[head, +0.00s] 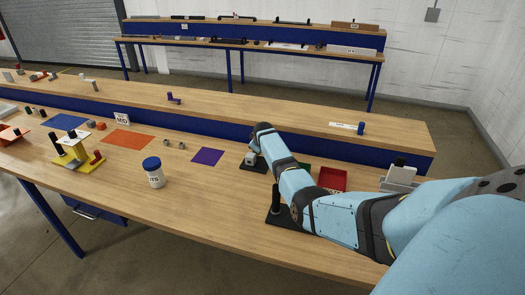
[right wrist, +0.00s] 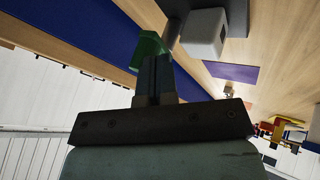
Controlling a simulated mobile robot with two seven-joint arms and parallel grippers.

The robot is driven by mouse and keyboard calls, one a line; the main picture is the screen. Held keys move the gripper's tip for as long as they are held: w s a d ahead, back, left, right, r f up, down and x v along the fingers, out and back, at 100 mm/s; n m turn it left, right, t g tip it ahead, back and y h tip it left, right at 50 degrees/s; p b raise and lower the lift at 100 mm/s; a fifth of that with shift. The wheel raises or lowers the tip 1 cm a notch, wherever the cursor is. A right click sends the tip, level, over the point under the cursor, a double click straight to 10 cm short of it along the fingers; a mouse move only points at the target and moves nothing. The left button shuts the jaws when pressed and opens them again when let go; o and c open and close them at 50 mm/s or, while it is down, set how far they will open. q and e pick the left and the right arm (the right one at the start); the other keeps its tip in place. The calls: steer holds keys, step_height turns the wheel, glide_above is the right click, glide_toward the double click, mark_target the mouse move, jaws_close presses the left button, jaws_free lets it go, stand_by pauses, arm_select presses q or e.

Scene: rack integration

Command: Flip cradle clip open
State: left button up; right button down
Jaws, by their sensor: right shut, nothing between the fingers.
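My right arm reaches in from the right in the head view. Its gripper (head: 251,156) is over a small black base (head: 256,167) with a pale grey block, and the arm hides part of this. In the right wrist view my right gripper (right wrist: 155,72) is shut and empty. Its fingertips are close to a green piece (right wrist: 148,47), which may be the clip; I cannot tell whether they touch. A pale grey block (right wrist: 204,32) stands beside the fingers on a dark part (right wrist: 262,18). My left gripper is not in view.
A second black base (head: 277,218) with a post stands under my right arm. A red tray (head: 333,179) lies right of the arm. A purple mat (head: 208,156), an orange mat (head: 128,139) and a blue-lidded white jar (head: 153,174) are to the left. The front-middle tabletop is clear.

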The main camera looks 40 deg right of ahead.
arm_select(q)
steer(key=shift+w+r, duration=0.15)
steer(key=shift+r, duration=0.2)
arm_select(e)
steer(key=shift+d, duration=0.45)
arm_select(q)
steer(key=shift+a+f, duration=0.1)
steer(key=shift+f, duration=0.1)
arm_select(e)
steer(key=shift+d, duration=0.1)
